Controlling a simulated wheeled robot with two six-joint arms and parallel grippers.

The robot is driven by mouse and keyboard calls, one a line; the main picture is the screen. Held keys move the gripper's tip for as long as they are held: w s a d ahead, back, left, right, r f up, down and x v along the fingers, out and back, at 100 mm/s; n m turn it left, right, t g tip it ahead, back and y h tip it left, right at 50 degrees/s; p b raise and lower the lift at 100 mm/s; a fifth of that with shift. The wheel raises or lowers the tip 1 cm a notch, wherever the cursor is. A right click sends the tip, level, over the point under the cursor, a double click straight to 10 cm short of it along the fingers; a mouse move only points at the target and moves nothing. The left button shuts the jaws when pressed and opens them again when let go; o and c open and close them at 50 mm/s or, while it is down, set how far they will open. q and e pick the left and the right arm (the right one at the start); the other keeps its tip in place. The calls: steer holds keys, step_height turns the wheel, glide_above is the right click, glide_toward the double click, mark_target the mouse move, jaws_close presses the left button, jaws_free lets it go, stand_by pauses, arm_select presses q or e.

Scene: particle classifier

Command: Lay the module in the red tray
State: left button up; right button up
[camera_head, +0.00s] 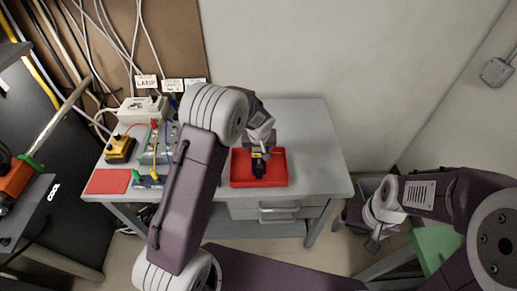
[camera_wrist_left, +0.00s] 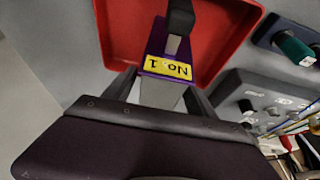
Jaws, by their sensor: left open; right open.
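The module (camera_head: 258,170), dark with a purple face and a yellow "No 1" label, is in the red tray (camera_head: 280,180) on the grey table. The left wrist view shows the module (camera_wrist_left: 158,50) against the floor of the red tray (camera_wrist_left: 118,30). My left gripper (camera_head: 259,153) is above the tray at the module. Its fingers (camera_wrist_left: 162,85) are apart, one on each side of the module's near end; whether they touch it is unclear. My right gripper (camera_head: 378,237) is open and empty, low at the right, away from the table.
A flat red mat (camera_head: 108,181) lies at the table's left front corner. Grey boxes with coloured plugs and cables (camera_head: 150,180), a yellow plug block (camera_head: 120,149) and a white power strip (camera_head: 143,110) crowd the left side. The table right of the tray (camera_head: 318,160) is clear.

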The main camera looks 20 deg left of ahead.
arm_select(q)
steer(key=v, duration=1)
steer(key=shift+s+d+r, duration=0.1)
steer(key=shift+s+r, duration=0.1)
steer(key=shift+r, duration=0.05)
steer(key=s+a+f+m+g, duration=0.1)
steer(key=s+f, duration=0.1)
steer(key=s, duration=0.8)
steer(key=s+a+f+m+g+h, duration=0.1)
steer(key=s+a+f+m+g, duration=0.1)
steer(key=s, duration=0.9)
steer(key=shift+s+a+f, duration=0.2)
